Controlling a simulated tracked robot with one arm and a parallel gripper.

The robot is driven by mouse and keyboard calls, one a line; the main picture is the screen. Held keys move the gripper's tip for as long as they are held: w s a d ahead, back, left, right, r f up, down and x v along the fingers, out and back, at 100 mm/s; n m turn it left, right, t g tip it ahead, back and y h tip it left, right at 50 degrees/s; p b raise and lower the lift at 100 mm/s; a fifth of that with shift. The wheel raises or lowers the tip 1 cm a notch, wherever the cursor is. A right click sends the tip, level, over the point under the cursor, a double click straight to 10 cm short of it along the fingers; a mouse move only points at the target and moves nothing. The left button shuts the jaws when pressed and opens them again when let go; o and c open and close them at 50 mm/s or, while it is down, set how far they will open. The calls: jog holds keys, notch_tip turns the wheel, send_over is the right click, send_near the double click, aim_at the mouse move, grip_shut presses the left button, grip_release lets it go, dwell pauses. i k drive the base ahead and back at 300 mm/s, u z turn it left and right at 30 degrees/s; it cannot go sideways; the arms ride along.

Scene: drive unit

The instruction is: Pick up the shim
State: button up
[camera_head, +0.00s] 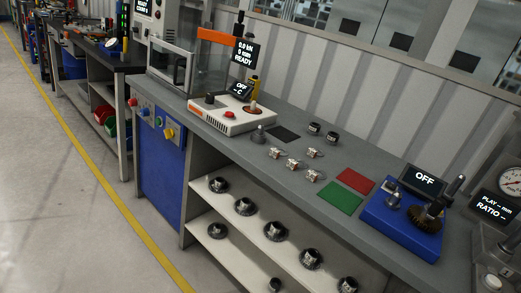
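I cannot make out a shim for certain. Several small silvery parts with reddish spots (292,163) lie loosely grouped on the grey workbench (232,142). They are too small to tell apart. Two small dark round pieces (314,128) stand behind them, near the wall. A dark flat square (284,134) lies to the left of these pieces, and a grey knobbed part (258,133) stands beside it. My gripper does not show in this view.
A red mat (355,181) and a green mat (341,197) lie bare on the bench. A blue device (400,228) reading OFF stands to their right, a white heater-like unit (232,117) to the left. Shelves (232,205) below hold several round dark parts. The floor (60,200) is clear.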

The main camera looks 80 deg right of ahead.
aim_at(275, 152)
jog(key=u, duration=0.15)
jog(key=i, duration=0.95)
jog(key=z, duration=2.95)
jog(key=i, duration=1)
jog(key=u, duration=0.05)
